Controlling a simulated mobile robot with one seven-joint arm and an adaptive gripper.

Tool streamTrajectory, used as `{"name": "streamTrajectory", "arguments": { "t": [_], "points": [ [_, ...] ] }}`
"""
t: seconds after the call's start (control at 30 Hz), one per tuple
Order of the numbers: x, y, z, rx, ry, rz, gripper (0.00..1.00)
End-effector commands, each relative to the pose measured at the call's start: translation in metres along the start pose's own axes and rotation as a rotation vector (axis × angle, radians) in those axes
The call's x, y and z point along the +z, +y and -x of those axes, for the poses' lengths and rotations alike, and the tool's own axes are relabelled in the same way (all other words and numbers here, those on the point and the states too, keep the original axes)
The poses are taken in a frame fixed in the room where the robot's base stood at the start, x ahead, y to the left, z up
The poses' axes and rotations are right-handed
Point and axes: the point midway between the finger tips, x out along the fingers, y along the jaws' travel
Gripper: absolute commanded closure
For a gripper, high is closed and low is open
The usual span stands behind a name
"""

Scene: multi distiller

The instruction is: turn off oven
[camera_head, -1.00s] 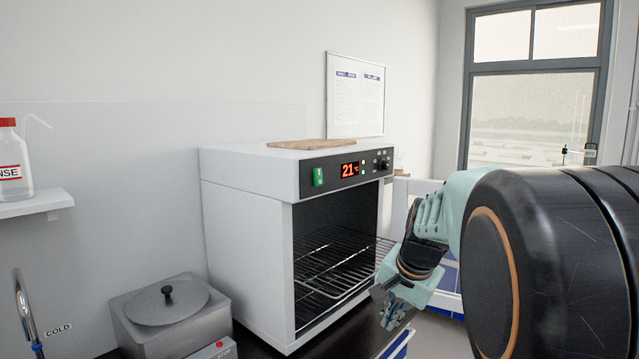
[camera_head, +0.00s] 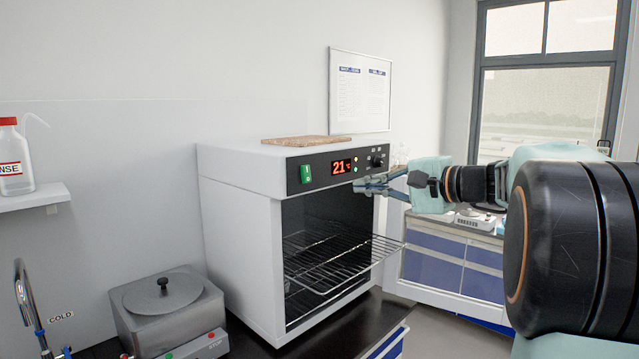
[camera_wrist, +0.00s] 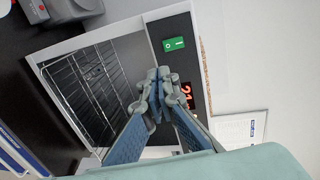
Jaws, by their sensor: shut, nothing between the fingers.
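The white oven (camera_head: 238,225) stands on the dark counter with its front open to view and wire racks (camera_head: 330,262) inside, one sticking out. Its black control panel has a green switch (camera_head: 306,174), a red display (camera_head: 342,167) reading 21 and a knob (camera_head: 377,161). The green switch also shows in the wrist view (camera_wrist: 174,44). My gripper (camera_head: 358,186) is shut and empty, in front of the panel's lower right part, below the display. In the wrist view my gripper (camera_wrist: 158,76) points toward the panel, with its tips below the green switch in that picture.
A brown board (camera_head: 306,141) lies on the oven top. A metal bath with a lid (camera_head: 165,300) stands at the lower left, near a tap (camera_head: 28,300). A bottle (camera_head: 12,160) sits on a shelf (camera_head: 40,197). The extended rack sits below my gripper. Blue-fronted cabinets stand behind at right.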

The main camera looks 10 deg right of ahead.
Motion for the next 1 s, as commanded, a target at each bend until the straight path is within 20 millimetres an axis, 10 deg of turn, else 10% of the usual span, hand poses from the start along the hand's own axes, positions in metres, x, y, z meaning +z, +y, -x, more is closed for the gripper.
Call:
{"name": "streamTrajectory", "arguments": {
  "t": [0.53,1.0],
  "points": [
    [-0.001,-0.006,-0.007,-0.018,-0.003,0.001,1.0],
    [0.0,-0.009,-0.099,-0.017,-0.004,0.0,1.0]
  ]
}}
